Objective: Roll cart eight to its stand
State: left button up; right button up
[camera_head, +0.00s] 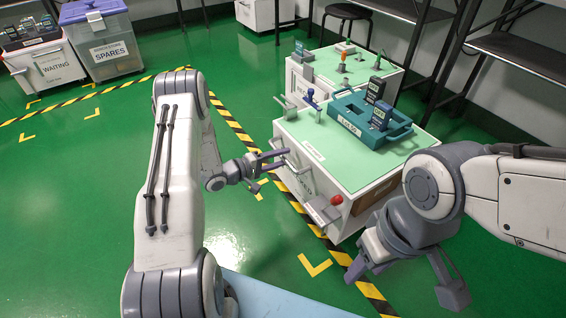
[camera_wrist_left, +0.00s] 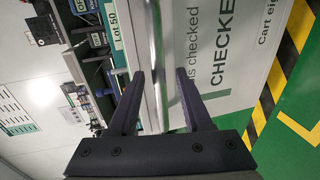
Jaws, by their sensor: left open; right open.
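Cart eight (camera_head: 300,163) is a white cart with a pale green top, standing at the centre right. In the left wrist view its panel (camera_wrist_left: 230,60) reads "CHECKED" and part of "Cart eight". A pale metal handle bar (camera_wrist_left: 158,60) runs along that side. My left gripper (camera_head: 272,167) is at this side of the cart, open, with the bar between its fingers (camera_wrist_left: 160,100); I cannot tell whether either finger touches it. My right gripper (camera_head: 407,283) is open and empty, in front of the cart's near right side.
Another green-topped cart (camera_head: 322,61) stands behind. Striped tape (camera_head: 235,127) and yellow corner marks (camera_head: 316,265) lie on the floor. Open floor lies left.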

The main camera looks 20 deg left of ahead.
pick_arm(q)
jog(key=shift+w+d, duration=0.3)
jog(key=shift+w, duration=0.05)
grip_shut()
jog(key=shift+f, duration=0.1)
dwell(1.1)
